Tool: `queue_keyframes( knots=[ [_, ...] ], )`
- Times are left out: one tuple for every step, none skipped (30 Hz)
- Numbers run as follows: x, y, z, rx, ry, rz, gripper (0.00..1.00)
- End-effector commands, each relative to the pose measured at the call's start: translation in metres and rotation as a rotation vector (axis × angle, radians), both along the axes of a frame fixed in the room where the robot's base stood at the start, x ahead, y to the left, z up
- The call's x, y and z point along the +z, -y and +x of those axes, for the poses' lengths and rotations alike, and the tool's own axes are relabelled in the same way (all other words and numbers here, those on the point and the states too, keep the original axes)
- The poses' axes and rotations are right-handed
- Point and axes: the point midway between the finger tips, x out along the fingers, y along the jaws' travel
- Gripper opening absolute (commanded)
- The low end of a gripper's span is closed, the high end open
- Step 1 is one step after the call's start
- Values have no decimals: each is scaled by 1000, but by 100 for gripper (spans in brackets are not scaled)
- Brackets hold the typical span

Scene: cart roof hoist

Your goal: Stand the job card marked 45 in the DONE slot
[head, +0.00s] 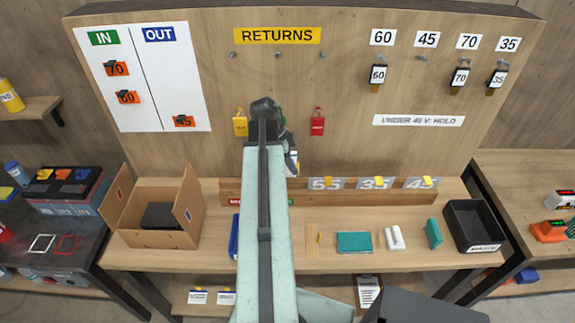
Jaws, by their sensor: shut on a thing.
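The job cards stand in the wooden rail (340,198) at the back of the bench: the 55 card (316,184), the 35 card (366,184) and, at the right, a card (417,184) that seems to read 45. My gripper (292,160) is mostly hidden behind my arm, above the rail and left of the cards. It is shut on a small white-and-dark thing (293,165) whose marking is unreadable.
A red label (235,202) is on the rail's left end. An open cardboard box (160,238) stands at left, a black bin (472,227) at right. A teal block (354,242) and small items lie before the cards. The hook under 45 (427,40) is empty.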

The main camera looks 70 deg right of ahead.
Motion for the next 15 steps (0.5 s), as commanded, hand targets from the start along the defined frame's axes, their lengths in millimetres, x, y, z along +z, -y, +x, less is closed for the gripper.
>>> queue_keyframes(
  knots=[
    [0, -1, 2, 3, 0, 0, 0],
    [1, -1, 2, 4, 0, 0, 0],
    [1, -1, 4, 4, 0, 0, 0],
    [1, -1, 4, 4, 0, -1, 0],
    [1, -1, 5, -1, 0, -1, 0],
    [-1, -2, 5, 0, 1, -2, 0],
    [-2, -2, 5, 0, 1, -2, 0],
    [-4, -2, 5, 1, 1, -2, 0],
    [-6, -2, 5, 1, 1, -2, 0],
    [-8, -2, 5, 1, 1, -2, 0],
    [-11, -2, 5, 1, 1, -2, 0],
    [-15, -2, 6, 1, 1, -2, 0],
    [-18, -2, 5, 1, 1, -2, 0],
    [-21, -2, 5, 1, 1, -2, 0],
    [-25, -2, 5, 1, 1, -2, 0]
  ],
)
